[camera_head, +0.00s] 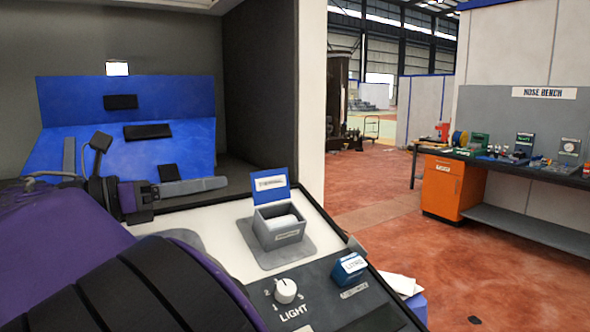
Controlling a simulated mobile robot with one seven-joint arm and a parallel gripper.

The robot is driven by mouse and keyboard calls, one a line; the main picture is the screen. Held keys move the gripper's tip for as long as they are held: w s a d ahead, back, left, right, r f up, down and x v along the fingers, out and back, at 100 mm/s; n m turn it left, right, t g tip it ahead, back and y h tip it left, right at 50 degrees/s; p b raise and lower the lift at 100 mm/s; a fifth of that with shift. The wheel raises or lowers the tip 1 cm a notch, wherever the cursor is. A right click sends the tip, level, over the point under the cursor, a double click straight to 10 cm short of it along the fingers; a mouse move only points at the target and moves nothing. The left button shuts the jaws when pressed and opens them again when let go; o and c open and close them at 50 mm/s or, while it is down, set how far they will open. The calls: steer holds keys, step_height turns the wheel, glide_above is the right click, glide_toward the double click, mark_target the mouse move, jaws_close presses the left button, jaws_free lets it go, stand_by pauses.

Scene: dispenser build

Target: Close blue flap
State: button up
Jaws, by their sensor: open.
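A small blue flap (269,183) with a white label stands raised at the back of a small grey box (279,236) on the white counter. The box is open at the top and something white shows inside. A larger blue two-part panel (190,142) with black pads is in the dark recess at the left, its lower part sloping and its upper part steeper. I cannot tell if it is a flap. My gripper (130,168) is open in front of this panel, left of the small box and apart from it. My purple arm hides part of the counter.
A dark control panel with a white LIGHT knob (286,290) and a small blue labelled block (349,268) lies in front of the box. The recess's dark side wall (262,90) stands behind. A bench (480,168) with an orange cabinet is far right, beyond open red floor.

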mark_target(273, 172)
steer(key=b+x, duration=0.1)
steer(key=x, duration=1.3)
steer(key=shift+w+d, duration=0.15)
steer(key=shift+w, duration=0.05)
jaws_close()
